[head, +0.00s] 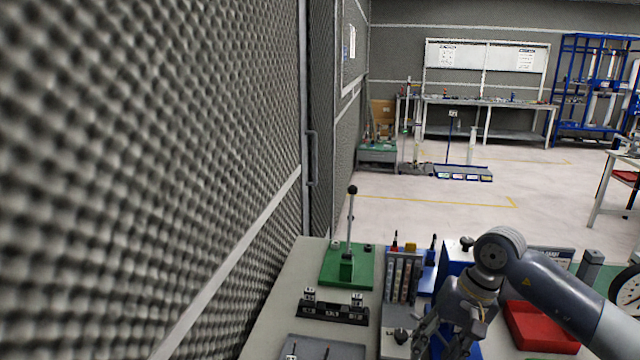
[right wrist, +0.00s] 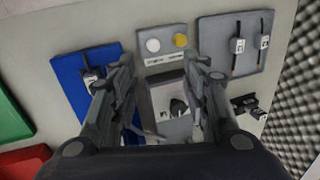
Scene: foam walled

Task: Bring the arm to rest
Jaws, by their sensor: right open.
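My right arm (head: 555,290) comes in from the right in the head view and bends down over the bench. My right gripper (head: 440,340) points down above the bench's near part, partly cut off by the bottom edge. In the right wrist view my right gripper (right wrist: 160,72) has its two fingers spread apart, with nothing held between them. A small grey panel with a white and a yellow round part (right wrist: 165,46) lies beyond the fingertips. My left gripper is not in view.
The bench (head: 285,318) carries a green base with an upright lever (head: 348,268), a black rail fixture (head: 333,313), a rack (head: 403,275) and a red tray (head: 540,328). A foam wall (head: 150,150) runs along the left. Open floor (head: 425,215) lies beyond.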

